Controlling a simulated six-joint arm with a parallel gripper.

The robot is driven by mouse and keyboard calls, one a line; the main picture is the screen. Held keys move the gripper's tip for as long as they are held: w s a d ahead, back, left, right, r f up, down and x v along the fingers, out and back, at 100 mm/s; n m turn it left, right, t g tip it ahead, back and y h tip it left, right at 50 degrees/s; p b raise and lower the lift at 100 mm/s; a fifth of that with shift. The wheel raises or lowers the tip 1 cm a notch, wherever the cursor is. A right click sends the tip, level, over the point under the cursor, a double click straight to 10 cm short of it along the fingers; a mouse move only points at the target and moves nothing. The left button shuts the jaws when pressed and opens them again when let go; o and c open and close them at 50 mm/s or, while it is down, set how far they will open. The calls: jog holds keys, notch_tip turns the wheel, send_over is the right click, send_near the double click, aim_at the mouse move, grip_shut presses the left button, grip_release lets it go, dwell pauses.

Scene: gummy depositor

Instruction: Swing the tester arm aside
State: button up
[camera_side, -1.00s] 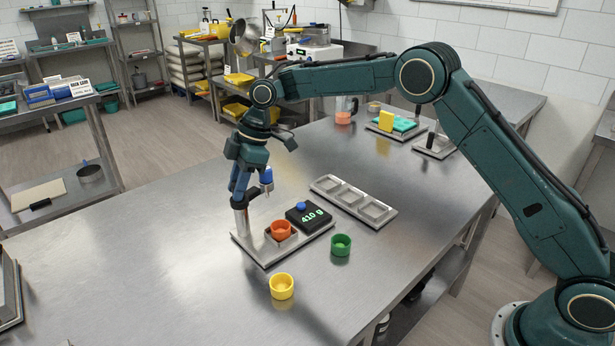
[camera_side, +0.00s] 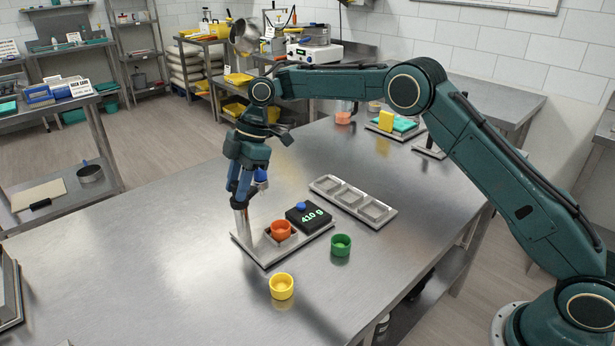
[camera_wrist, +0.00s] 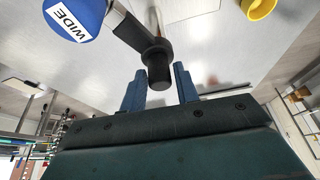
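The tester arm is a dark bar with a black knob (camera_wrist: 158,68) and a blue round head marked WIDE (camera_wrist: 75,18). In the side view the blue head (camera_side: 261,177) shows partly behind my gripper's fingers. The arm's pale post (camera_side: 241,218) rises from the left of the metal base plate (camera_side: 265,256). My gripper (camera_side: 242,197) points down above the post. The contact is hidden in the side view.
An orange cup (camera_side: 281,230) sits on the base plate beside a black display reading 410 g (camera_side: 308,215). A green cup (camera_side: 341,245) and a yellow cup (camera_side: 281,286) stand in front. A metal tray with three wells (camera_side: 354,202) lies behind.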

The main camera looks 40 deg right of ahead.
jog(key=shift+o, duration=1.2)
jog(key=shift+r, duration=0.1)
jog(key=shift+v, duration=2.35)
jog(key=d, duration=1.2)
jog(key=shift+s, duration=0.35)
